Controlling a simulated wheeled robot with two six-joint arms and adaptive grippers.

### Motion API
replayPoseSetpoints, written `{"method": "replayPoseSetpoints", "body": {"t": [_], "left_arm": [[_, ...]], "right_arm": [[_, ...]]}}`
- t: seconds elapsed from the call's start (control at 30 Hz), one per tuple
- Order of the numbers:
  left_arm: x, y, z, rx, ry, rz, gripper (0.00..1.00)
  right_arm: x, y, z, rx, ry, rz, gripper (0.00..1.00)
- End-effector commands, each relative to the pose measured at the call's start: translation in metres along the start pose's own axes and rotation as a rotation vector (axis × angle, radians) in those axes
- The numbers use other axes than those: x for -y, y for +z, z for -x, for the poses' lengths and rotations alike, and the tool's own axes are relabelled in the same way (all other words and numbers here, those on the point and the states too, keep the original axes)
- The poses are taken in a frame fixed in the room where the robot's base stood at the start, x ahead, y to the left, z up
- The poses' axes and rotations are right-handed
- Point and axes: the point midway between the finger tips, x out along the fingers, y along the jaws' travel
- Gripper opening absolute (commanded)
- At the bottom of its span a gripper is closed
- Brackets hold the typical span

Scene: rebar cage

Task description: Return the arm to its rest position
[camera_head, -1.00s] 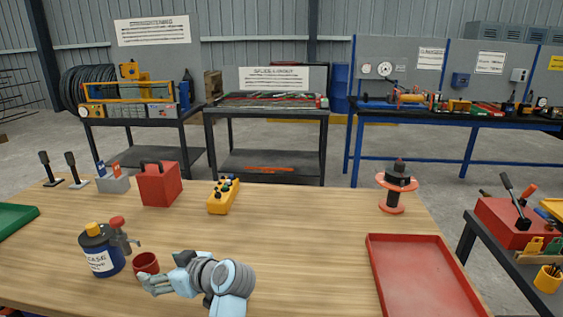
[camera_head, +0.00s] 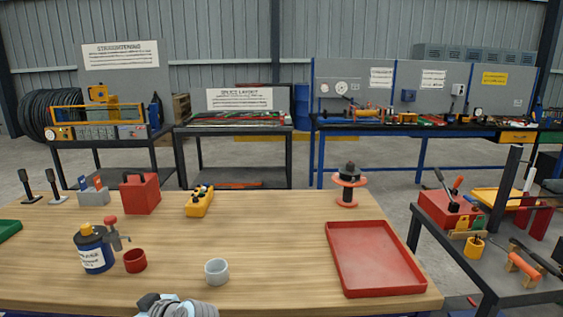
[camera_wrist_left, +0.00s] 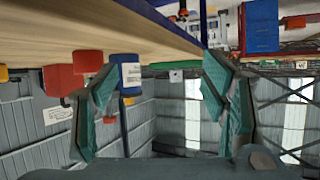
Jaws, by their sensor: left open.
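In the head view, a grey piece of my arm (camera_head: 175,305) shows at the bottom edge of the wooden workbench (camera_head: 110,205); its gripper is cut off there. In the left wrist view, which is upside down, my left gripper (camera_wrist_left: 160,100) has its two green fingers spread wide with nothing between them. Beyond the fingers are the blue grease tub (camera_wrist_left: 131,76) and a red cup (camera_wrist_left: 88,62). My right gripper is in neither view.
A red cup (camera_head: 135,260), the grease tub (camera_head: 95,249) and a pale grey cup (camera_head: 217,271) stand near the front. A red tray (camera_head: 374,258) is at the right, with a red spool stand (camera_head: 348,186) behind it. The bench's middle is clear.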

Motion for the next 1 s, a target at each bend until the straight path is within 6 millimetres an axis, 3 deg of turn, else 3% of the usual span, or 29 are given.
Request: {"method": "replayPoseSetpoints", "body": {"t": [0.27, 0.57, 0.77, 1.0], "left_arm": [[0.033, 0.053, -0.018, 0.115, 0.04, -0.12, 0.67], [0.094, 0.143, -0.019, 0.315, 0.198, -0.378, 0.67], [0.143, 0.196, 0.005, 0.439, 0.373, -0.594, 0.67], [0.198, 0.241, 0.062, 0.562, 0.641, -0.854, 0.67]], "right_arm": [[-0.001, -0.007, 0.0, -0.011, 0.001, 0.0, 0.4], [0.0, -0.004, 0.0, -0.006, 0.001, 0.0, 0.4], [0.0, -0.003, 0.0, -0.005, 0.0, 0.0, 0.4], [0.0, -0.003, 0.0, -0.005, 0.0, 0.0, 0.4]]}}
